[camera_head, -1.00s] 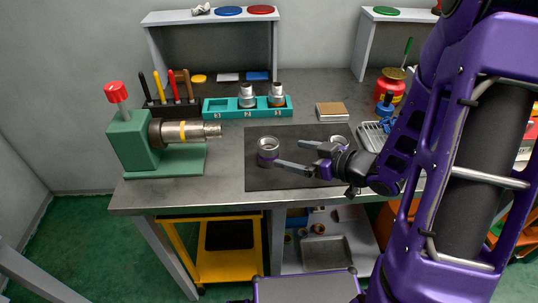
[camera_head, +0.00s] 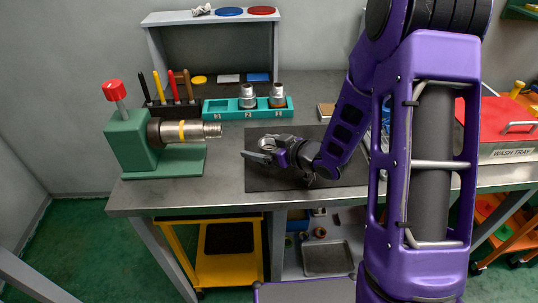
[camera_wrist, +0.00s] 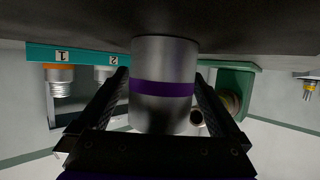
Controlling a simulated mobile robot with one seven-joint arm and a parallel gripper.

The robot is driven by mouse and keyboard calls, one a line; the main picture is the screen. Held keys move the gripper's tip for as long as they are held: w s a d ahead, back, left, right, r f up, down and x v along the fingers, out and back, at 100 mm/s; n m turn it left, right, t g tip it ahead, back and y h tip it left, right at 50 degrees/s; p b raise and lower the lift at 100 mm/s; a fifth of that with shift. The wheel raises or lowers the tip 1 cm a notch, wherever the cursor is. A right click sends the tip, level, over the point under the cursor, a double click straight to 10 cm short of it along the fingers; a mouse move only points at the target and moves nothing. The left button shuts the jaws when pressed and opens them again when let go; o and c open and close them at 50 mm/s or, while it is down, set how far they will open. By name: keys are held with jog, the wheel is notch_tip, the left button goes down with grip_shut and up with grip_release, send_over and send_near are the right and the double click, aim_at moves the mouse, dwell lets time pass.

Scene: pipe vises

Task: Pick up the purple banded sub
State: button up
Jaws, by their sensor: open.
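The purple banded sub (camera_wrist: 163,60) is a short silver cylinder with a purple band around its middle. In the wrist view it fills the space between my two fingers, with one finger on each side. In the head view the sub (camera_head: 267,143) stands on the dark mat (camera_head: 262,180) and is partly hidden by my gripper (camera_head: 262,152). My gripper is open around the sub, low over the mat. I cannot tell whether either finger touches it.
A green vise (camera_head: 130,145) holding a silver pipe with a yellow band stands left. A teal rack (camera_head: 224,112) with two silver subs is behind the mat. A red-lidded wash tray (camera_head: 510,153) is right. The mat's left part is bare.

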jog(key=shift+c, duration=0.2)
grip_shut()
dwell(0.3)
